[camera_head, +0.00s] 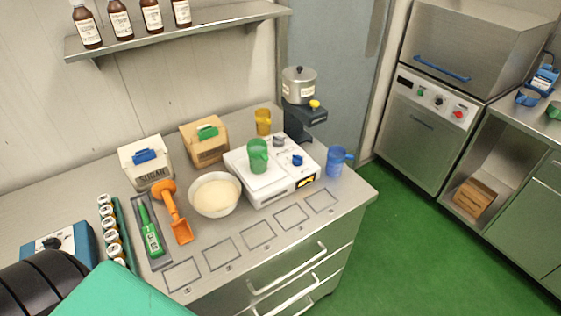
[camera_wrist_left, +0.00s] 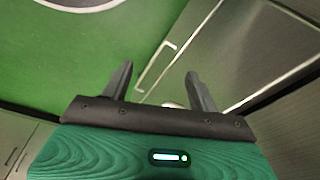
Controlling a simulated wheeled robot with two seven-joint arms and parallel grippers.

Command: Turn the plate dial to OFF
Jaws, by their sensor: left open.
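A steel pot (camera_head: 299,86) with a black lid knob stands on a dark unit (camera_head: 304,122) at the back right of the counter. A yellow knob (camera_head: 314,104) sits on that unit. A white appliance (camera_head: 268,185) in front of it carries a blue knob (camera_head: 297,160) and a grey knob (camera_head: 279,141). No OFF marking is readable on either. My left gripper (camera_wrist_left: 160,85) is open and empty in the left wrist view, over green floor beside steel cabinet fronts, away from the knobs. My right gripper is not in view.
A green cup (camera_head: 258,156) stands on the white appliance. A blue jug (camera_head: 337,162), a yellow cup (camera_head: 263,121) and a bowl of pale contents (camera_head: 215,194) stand around it. An orange scoop (camera_head: 174,211) lies left. The counter's front strip (camera_head: 230,276) is clear.

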